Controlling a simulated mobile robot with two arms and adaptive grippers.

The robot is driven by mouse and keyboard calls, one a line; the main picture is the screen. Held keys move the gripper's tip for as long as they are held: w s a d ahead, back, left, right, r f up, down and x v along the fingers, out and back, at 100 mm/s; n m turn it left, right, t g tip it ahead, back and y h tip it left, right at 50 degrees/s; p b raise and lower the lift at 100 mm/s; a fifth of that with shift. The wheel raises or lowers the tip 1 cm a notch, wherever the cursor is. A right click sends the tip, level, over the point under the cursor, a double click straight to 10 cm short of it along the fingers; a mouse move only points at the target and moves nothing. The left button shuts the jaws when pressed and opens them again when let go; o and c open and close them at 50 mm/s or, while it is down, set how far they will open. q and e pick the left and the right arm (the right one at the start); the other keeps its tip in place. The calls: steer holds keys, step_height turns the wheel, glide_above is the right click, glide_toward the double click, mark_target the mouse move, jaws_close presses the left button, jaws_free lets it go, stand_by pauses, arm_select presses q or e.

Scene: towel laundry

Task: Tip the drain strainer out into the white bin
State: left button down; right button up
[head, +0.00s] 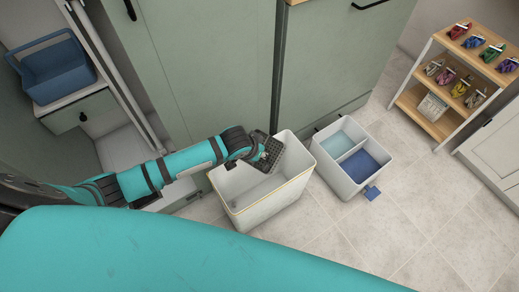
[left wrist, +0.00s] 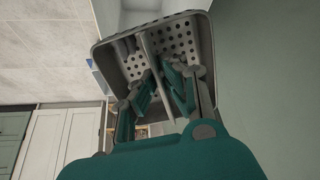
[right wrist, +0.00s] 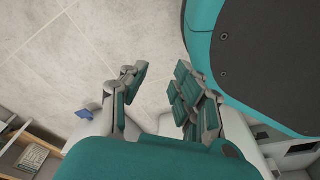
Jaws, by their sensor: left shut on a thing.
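The drain strainer (head: 272,147) is a grey perforated tray, held tilted above the white bin (head: 284,203) in the head view. My left gripper (head: 259,156) is shut on it from the left. In the left wrist view the strainer (left wrist: 199,35) shows its holes and rim, with the fingers (left wrist: 158,78) around its thin central divider. The white bin stands open on the floor below; the arm and strainer hide part of its inside. My right gripper (right wrist: 160,92) is open and empty over the floor in the right wrist view; the head view does not show it.
A white two-part container (head: 336,179) with teal and blue compartments stands right of the bin. Green cabinets (head: 210,65) rise behind. A blue basket (head: 57,72) sits at the upper left. A wooden rack (head: 424,115) with colourful items stands at the right.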

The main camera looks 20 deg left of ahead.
arm_select(q)
steer(key=g+p, duration=0.1)
steer(key=p, duration=0.1)
steer(key=shift+r+g+p, duration=0.1)
steer(key=shift+g+p, duration=0.2)
steer(key=shift+g, duration=0.1)
steer(key=shift+g+y+p, duration=0.4)
steer(key=shift+g+p, duration=0.2)
steer(key=shift+w+d+r+g+p, duration=0.1)
steer(key=shift+w+r+g+p, duration=0.1)
steer(key=shift+g+p, duration=0.25)
steer(key=shift+s+f+g+y, duration=0.1)
steer(key=shift+f+g+y, duration=0.2)
steer(key=shift+g, duration=0.25)
steer(key=shift+s+g, duration=0.1)
steer(key=shift+g, duration=0.2)
arm_select(e)
steer(key=s+d+f, duration=0.2)
steer(key=s+f, duration=0.1)
steer(key=s, duration=0.9)
steer(key=shift+d+f+g, duration=0.15)
steer(key=shift+f+g, duration=0.25)
arm_select(q)
steer(key=shift+r, duration=0.1)
arm_select(e)
steer(key=shift+r, duration=0.1)
